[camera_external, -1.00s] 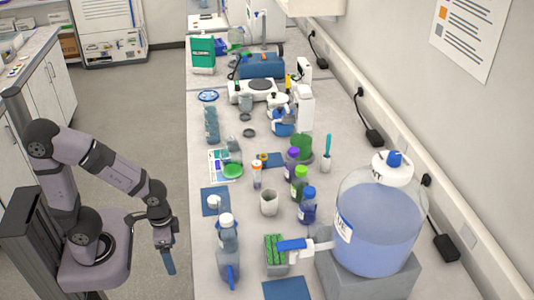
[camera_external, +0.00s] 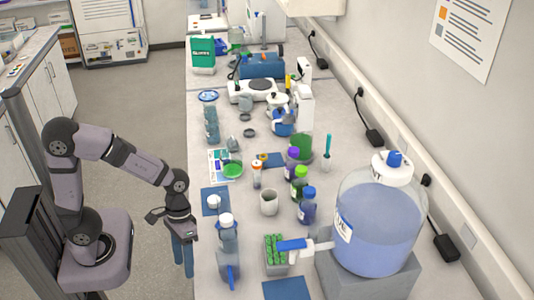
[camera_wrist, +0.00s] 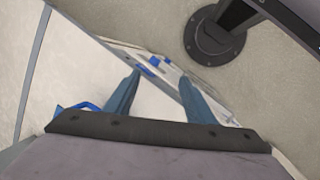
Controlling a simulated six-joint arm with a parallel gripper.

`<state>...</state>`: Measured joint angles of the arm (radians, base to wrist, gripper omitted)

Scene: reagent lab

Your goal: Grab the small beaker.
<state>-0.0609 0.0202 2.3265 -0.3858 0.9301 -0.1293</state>
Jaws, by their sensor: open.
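A small pale beaker (camera_external: 269,202) stands upright on the bench, left of the purple-, green- and blue-capped bottles. A small clear grey vessel (camera_external: 245,103) stands farther back, near the hotplate, and may also be a beaker. My gripper (camera_external: 183,270) is at the bench's left edge, to the left of the pale beaker and well apart from it. Its two blue fingers point down, open and empty. In the wrist view my gripper (camera_wrist: 160,82) also shows its fingers apart with nothing between them. I cannot make out any beaker in that view.
A wash bottle (camera_external: 228,255) stands just right of my gripper. A green-topped rack (camera_external: 275,251) and a large blue carboy (camera_external: 378,225) are farther right. Blue-capped bottle (camera_external: 308,207) is right of the pale beaker. The floor (camera_external: 150,130) left of the bench is clear.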

